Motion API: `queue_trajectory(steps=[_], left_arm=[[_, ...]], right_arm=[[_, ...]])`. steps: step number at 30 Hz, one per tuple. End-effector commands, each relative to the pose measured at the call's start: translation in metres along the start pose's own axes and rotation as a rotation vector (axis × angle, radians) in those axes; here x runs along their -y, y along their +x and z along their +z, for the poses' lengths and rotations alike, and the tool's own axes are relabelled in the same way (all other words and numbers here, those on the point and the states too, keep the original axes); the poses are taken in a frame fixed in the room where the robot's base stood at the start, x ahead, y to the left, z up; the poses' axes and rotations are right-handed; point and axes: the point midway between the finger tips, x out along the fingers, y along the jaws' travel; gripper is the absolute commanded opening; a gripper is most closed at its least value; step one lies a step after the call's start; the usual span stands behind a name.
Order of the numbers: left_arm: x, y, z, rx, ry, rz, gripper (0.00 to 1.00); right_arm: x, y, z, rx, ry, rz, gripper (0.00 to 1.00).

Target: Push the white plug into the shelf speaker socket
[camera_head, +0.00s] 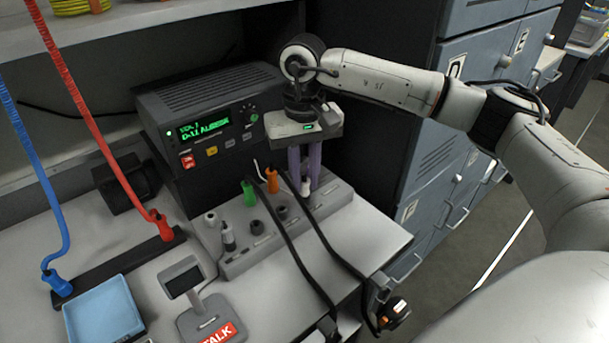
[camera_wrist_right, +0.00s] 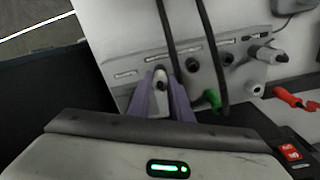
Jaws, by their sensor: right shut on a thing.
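The white plug (camera_head: 306,187) is between the purple fingers of my right gripper (camera_head: 304,176), which is shut on it. It also shows in the right wrist view (camera_wrist_right: 160,79) between the two fingers (camera_wrist_right: 161,103). The plug is at the back right end of the grey sloped socket panel (camera_head: 330,197). I cannot tell whether its tip is in a socket, and the gripper hides that spot in part. Dark round sockets (camera_head: 282,213) show along the panel. The labels are too small to read, so I cannot tell which is the shelf speaker socket. My left gripper is not in view.
A green plug (camera_head: 249,194) and an orange plug (camera_head: 272,180) stand at the panel, with black cables running forward over it. A black amplifier (camera_head: 215,115) stands behind. A talk microphone stand (camera_head: 205,318) and blue tray (camera_head: 103,313) are at the left front. Blue cabinets are at the right.

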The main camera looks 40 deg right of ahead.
Motion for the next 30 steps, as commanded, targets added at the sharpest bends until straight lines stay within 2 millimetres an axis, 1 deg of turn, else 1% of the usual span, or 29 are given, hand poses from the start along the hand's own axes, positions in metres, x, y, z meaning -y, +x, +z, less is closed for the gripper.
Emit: queue_trajectory(steps=[6, 16, 29, 30], left_arm=[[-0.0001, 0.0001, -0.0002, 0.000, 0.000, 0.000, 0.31], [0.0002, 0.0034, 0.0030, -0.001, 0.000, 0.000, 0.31], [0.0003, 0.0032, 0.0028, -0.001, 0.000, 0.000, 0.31], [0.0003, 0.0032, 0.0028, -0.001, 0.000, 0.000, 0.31]], right_arm=[[0.0002, 0.0000, 0.0000, 0.000, 0.000, 0.000, 0.04], [0.0004, 0.0059, 0.0000, 0.000, 0.000, 0.000, 0.04], [0.0004, 0.0063, 0.0003, 0.001, -0.001, 0.000, 0.04], [0.0004, 0.0063, 0.0003, 0.001, -0.001, 0.000, 0.24]])
